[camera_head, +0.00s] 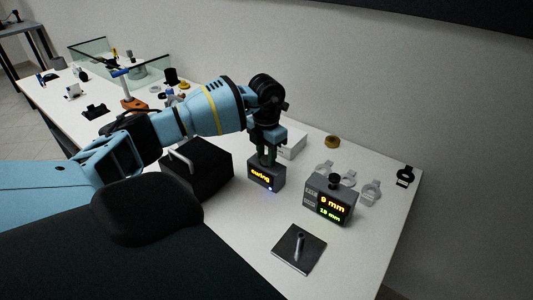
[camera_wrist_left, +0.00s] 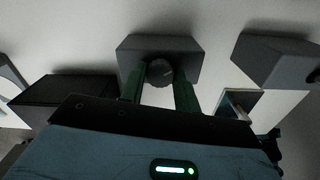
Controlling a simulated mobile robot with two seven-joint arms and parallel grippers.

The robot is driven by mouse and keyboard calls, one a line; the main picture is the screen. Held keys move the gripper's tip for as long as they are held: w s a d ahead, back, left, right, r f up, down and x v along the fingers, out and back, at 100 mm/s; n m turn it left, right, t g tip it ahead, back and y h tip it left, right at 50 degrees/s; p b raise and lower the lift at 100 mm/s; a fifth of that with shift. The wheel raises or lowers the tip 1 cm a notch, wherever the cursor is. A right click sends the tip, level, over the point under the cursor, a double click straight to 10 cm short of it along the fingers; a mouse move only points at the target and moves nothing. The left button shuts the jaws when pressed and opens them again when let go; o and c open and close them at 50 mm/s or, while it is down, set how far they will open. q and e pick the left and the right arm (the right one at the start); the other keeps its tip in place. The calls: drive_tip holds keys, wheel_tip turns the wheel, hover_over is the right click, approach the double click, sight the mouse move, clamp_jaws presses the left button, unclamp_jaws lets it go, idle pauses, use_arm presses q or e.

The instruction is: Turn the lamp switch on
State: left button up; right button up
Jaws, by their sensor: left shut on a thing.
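A small dark box (camera_head: 266,176) with an orange "curing" display and a small blue-white light on its front stands on the white table. I take it as the lamp switch box. In the left wrist view, the grey box (camera_wrist_left: 158,48) has a round dark knob (camera_wrist_left: 160,72) on it. My left gripper (camera_head: 267,156) reaches down from above onto the box. In the wrist view its two green fingers stand on either side of the knob, shut on it. In the head view the knob is hidden by the fingers. My right gripper is not in view.
A grey box (camera_head: 330,203) with a "9 mm" and "19 mm" display stands right of the switch box. A black box (camera_head: 200,168) is to its left. A dark plate with a post (camera_head: 298,250) lies in front. Small clear holders (camera_head: 371,190) stand at right.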

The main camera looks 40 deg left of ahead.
sight(266, 158)
use_arm(q)
drive_tip(key=shift+m, duration=0.5)
drive_tip(key=o, duration=1)
drive_tip(key=shift+c, duration=0.2)
drive_tip(key=shift+r, duration=3.95)
